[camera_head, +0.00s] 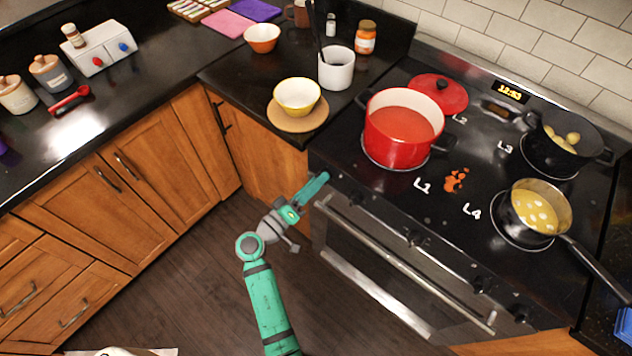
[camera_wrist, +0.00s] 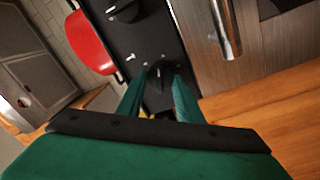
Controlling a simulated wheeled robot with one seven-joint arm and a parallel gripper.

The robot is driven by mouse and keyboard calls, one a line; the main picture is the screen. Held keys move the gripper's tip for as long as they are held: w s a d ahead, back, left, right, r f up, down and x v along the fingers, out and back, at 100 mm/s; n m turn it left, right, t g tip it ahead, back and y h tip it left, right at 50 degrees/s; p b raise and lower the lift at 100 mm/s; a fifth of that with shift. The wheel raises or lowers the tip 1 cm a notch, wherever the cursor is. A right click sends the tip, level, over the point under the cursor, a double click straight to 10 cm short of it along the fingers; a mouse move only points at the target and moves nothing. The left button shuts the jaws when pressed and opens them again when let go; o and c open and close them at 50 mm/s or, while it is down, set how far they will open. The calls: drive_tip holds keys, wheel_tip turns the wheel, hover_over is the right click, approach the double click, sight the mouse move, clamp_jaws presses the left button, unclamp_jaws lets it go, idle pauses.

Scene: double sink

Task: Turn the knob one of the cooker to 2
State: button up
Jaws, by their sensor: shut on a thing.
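The cooker (camera_head: 490,150) stands on the right with a row of black knobs along its front panel. My gripper (camera_head: 322,180) reaches its front left corner in the head view. In the wrist view the green fingers of my gripper (camera_wrist: 158,88) are shut on a black knob (camera_wrist: 160,74), one finger on each side. White marks show around that knob, but its setting is too small to read. The head view hides this knob behind my gripper. Another black knob (camera_wrist: 125,10) is farther along the panel in the wrist view.
A red pot (camera_head: 397,150) stands on the burner by L1, just behind my gripper. It also shows in the wrist view (camera_wrist: 91,43). A pan (camera_head: 545,217) stands by L4. The oven handle (camera_head: 400,268) sticks out below the knobs. The floor (camera_head: 190,275) is clear.

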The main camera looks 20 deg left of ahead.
drive_tip(key=shift+m, duration=0.6)
drive_tip(key=o, duration=1)
drive_tip(key=shift+o, duration=0.2)
drive_tip(key=v, duration=1)
drive_tip(key=shift+s+a, duration=0.2)
drive_tip(key=shift+s, duration=0.15)
